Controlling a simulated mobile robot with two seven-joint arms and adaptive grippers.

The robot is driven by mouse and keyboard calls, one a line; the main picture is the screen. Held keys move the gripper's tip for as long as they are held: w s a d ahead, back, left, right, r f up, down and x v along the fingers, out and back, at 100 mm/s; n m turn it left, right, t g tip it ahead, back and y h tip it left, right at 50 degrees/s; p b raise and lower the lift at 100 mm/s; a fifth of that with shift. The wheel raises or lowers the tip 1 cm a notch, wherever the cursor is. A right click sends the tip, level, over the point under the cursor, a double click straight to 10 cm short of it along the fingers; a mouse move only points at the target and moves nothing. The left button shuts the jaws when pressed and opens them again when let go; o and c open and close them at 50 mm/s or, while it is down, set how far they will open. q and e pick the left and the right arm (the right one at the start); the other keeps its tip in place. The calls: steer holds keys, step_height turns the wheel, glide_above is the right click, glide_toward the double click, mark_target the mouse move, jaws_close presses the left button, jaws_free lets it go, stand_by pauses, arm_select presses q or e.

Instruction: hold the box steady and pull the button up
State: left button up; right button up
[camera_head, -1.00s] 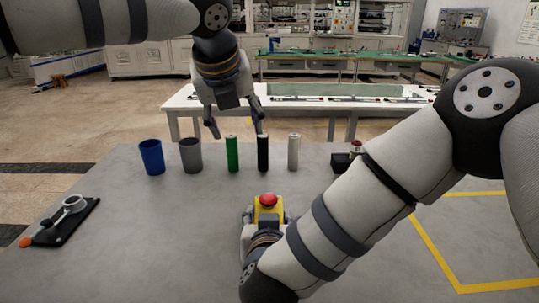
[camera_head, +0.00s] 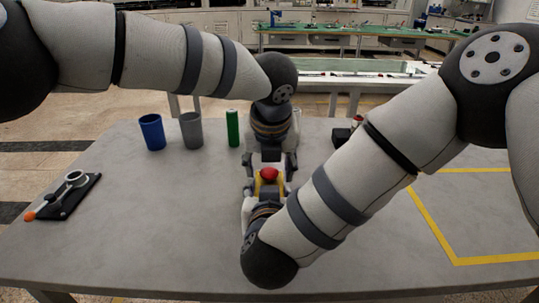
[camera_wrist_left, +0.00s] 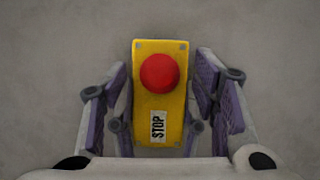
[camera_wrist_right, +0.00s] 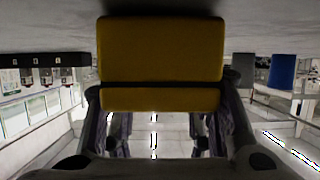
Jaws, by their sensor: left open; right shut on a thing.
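The yellow box (camera_head: 258,186) stands on the grey table (camera_head: 130,220) with a red mushroom button (camera_head: 269,174) on top. The left wrist view shows the box (camera_wrist_left: 178,105) from above, with its STOP label and the red button (camera_wrist_left: 159,73). My left gripper (camera_head: 270,164) is open over the box, its fingers on either side of it and apart from the button. My right gripper (camera_wrist_right: 160,118) is shut on the box (camera_wrist_right: 160,50), which fills the upper middle of the right wrist view. My right arm hides part of the box in the head view.
A blue cup (camera_head: 152,132), a grey cup (camera_head: 191,130) and a green cylinder (camera_head: 233,128) stand at the back. A black tray with a tool (camera_head: 65,197) lies at the left. A small dark item (camera_head: 341,136) stands at the back right. The left-middle table is clear.

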arm_select(q)
steer(key=shift+c, duration=0.6)
steer(key=c, duration=1.1)
steer(key=shift+r, duration=0.15)
steer(key=o, duration=1.2)
